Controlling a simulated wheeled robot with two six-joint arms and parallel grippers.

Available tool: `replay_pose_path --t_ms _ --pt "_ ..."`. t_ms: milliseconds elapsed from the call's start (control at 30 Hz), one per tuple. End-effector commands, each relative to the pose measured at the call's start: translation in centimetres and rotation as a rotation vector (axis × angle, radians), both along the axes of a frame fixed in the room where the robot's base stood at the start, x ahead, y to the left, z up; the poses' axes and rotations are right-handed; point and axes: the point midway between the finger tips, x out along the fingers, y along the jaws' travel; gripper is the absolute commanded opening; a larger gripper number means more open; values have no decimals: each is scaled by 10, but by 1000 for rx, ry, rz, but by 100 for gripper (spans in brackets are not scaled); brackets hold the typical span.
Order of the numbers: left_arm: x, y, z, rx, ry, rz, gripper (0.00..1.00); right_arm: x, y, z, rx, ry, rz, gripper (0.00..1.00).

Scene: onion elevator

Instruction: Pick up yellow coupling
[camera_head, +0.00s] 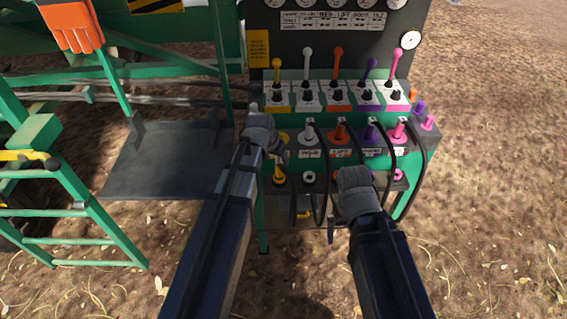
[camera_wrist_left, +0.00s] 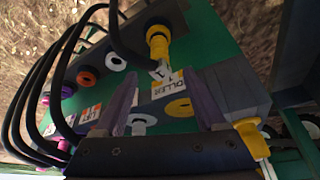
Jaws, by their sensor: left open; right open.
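The yellow coupling (camera_wrist_left: 158,42) with a black hose shows in the left wrist view, at the top, beyond my fingertips. It also shows in the head view (camera_head: 279,176), low on the left of the green panel, just below my left gripper (camera_head: 279,150). In the left wrist view my left gripper (camera_wrist_left: 165,88) is open, with its two purple fingers apart and nothing held between them. A yellow ring (camera_wrist_left: 180,108) on the panel shows between the fingers. My right gripper (camera_head: 372,178) is at the panel's lower right; its fingers are mostly hidden in the head view.
A row of coloured levers (camera_head: 338,68) stands above several coloured couplings with hanging black hoses (camera_head: 421,165). Another yellow part (camera_wrist_left: 247,131) is right of my left fingers in the wrist view. A dark platform (camera_head: 165,165) and green ladder (camera_head: 90,215) stand left. Open ground lies right.

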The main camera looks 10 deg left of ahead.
Motion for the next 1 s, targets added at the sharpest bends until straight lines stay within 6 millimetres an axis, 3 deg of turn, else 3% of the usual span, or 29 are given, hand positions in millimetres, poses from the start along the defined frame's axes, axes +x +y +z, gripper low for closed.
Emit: replay_pose_path --t_ms 167,433,667,1000 --pt "1 0 -3 0 -1 0 73 0 0 -4 0 0 0 100" --pt "9 -1 -26 0 -1 0 73 0 0 -26 0 0 0 100" --pt "10 -2 -27 0 0 0 73 0 0 -27 0 0 0 100" --pt "18 -4 -64 0 0 -1 73 0 0 -64 0 0 1 100"
